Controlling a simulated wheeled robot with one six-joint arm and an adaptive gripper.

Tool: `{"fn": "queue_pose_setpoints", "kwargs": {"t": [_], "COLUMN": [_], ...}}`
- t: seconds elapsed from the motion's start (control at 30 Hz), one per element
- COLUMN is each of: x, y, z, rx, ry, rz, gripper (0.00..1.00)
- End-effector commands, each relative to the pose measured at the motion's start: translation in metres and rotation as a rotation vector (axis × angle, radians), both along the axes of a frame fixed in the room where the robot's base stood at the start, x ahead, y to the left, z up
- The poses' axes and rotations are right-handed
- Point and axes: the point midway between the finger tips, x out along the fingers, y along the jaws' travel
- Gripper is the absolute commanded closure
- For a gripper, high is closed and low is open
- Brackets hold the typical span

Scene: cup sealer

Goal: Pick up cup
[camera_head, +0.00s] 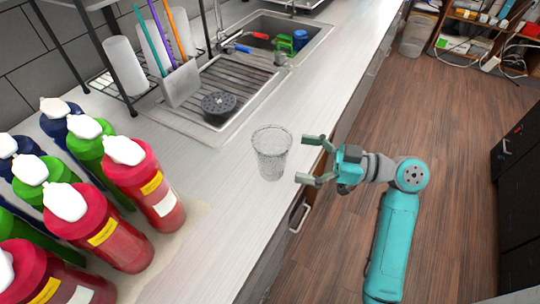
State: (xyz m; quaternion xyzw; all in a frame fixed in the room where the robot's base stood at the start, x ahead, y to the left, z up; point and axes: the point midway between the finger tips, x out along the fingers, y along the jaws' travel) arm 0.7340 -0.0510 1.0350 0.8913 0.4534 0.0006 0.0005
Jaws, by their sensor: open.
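A clear, speckled cup (271,154) stands upright on the white counter, close to its front edge. My gripper (308,160) is just to the right of the cup, its two fingers apart and pointing left toward it. The fingers look empty, and a small gap shows between them and the cup. The cup's far side shows only faintly through its clear wall.
Several red, green and blue bottles (143,182) with white tops crowd the counter's left. Behind the cup are a drainer with a dark round strainer (218,103), a utensil holder (181,84) and a sink (285,35). Counter (215,195) between bottles and cup is clear.

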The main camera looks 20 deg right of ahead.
Motion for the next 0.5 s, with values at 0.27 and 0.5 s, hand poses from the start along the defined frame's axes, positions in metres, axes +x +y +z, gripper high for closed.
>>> {"fn": "queue_pose_setpoints", "kwargs": {"t": [0.27,0.5], "x": [0.012,0.031], "y": [0.016,0.035], "z": [0.0,0.006], "rx": [0.0,-0.001], "ry": [0.001,0.001], "rz": [0.0,0.002], "gripper": [0.0,0.0]}}
